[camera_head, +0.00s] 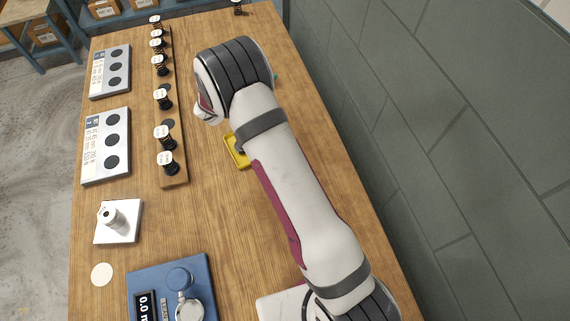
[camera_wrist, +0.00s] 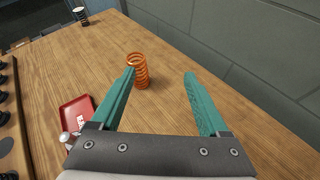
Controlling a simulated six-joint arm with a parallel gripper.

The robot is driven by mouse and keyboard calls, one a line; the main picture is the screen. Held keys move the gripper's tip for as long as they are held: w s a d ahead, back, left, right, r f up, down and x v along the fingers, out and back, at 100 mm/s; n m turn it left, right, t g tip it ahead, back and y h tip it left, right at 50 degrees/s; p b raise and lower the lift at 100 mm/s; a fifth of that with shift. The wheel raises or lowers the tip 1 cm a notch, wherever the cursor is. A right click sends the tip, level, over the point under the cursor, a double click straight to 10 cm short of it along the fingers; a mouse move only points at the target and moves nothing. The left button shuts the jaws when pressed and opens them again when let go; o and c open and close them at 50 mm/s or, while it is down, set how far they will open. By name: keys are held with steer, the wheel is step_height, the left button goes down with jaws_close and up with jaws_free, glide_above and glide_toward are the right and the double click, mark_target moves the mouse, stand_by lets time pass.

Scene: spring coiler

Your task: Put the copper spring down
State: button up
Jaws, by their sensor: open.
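The copper spring (camera_wrist: 138,72) stands upright on the wooden table in the wrist view, just beyond the tip of the left finger. My gripper (camera_wrist: 159,75) is open, with its two teal fingers spread wide and nothing between them. The spring looks apart from the fingers, but I cannot tell the exact gap. In the head view my arm hides the spring and nearly all of the gripper.
A red tray (camera_wrist: 75,114) lies left of my gripper. A dark spring (camera_head: 238,6) stands at the table's far end. A wooden rack (camera_head: 174,178) with several springs, a yellow tray (camera_head: 231,153) and a blue device (camera_head: 146,276) share the table. A grey wall (camera_head: 440,130) borders the right.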

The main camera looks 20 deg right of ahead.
steer(key=s+d+r+m+g+h, duration=0.1)
steer(key=s+d+r+m+g, duration=0.2)
steer(key=s+d+r+m, duration=0.25)
steer(key=s+d+r+m+g+h, duration=0.1)
steer(key=s+d+r+m+g, duration=0.25)
steer(key=s+m, duration=0.45)
steer(key=s+r+m+g+y, duration=0.25)
steer(key=s+m, duration=0.35)
steer(key=s, duration=0.5)
steer(key=s+a+m+y, duration=0.5)
steer(key=s+a+m, duration=0.1)
steer(key=s, duration=0.4)
steer(key=s+a+m+g+y, duration=0.1)
steer(key=s+a+m+y, duration=0.3)
steer(key=s+a+m, duration=0.2)
steer(key=s+a, duration=0.2)
steer(key=s, duration=0.2)
steer(key=shift+s+m+y, duration=0.25)
steer(key=shift+m+y, duration=0.1)
steer(key=shift+f, duration=0.1)
